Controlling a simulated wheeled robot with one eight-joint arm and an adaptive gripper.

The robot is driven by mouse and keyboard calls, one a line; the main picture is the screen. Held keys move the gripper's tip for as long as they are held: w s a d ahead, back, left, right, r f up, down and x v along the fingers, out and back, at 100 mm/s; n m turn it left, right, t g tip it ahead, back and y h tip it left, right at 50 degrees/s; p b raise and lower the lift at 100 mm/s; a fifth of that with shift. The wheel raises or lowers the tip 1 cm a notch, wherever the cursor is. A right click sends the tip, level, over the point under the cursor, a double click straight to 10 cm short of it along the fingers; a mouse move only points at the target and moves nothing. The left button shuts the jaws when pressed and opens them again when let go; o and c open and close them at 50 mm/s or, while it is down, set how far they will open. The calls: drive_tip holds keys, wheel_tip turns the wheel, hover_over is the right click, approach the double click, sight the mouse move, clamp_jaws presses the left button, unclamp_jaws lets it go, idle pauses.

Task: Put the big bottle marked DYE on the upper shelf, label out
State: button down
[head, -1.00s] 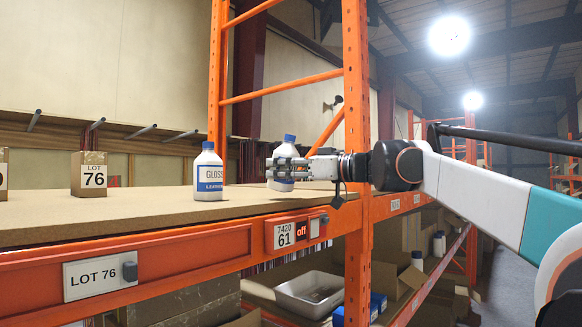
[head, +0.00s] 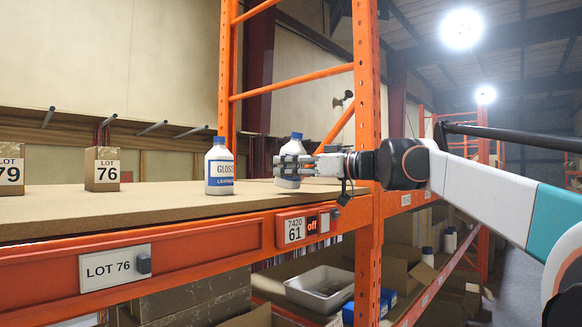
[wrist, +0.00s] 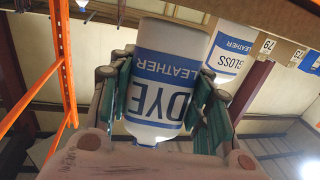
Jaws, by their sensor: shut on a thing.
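The white DYE bottle (head: 294,152) with a blue cap is in my gripper (head: 284,168), at the right end of the upper shelf board (head: 130,206). It leans slightly in the head view. I cannot tell whether its base touches the board. In the wrist view the DYE bottle (wrist: 168,68) appears upside down between the two fingers (wrist: 162,100), its blue DYE LEATHER label facing the wrist camera. In the head view the fingers cover most of its middle, and the label text cannot be read.
A GLOSS bottle (head: 219,169) stands on the board just left of the held bottle, also seen in the wrist view (wrist: 229,52). Boxes marked 76 (head: 102,168) and 79 (head: 10,172) stand further left. An orange upright (head: 367,120) rises close behind my gripper. Board between box 76 and GLOSS is clear.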

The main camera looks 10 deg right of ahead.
drive_tip(key=shift+f, duration=0.55)
drive_tip(key=c, duration=0.8)
unclamp_jaws()
drive_tip(key=shift+o, duration=0.2)
drive_tip(key=v, duration=1.2)
drive_tip(key=s+a+v, duration=0.1)
drive_tip(key=v, duration=0.9)
drive_tip(key=shift+a+r, duration=0.2)
drive_tip(key=shift+r, duration=0.15)
drive_tip(key=shift+s, duration=0.1)
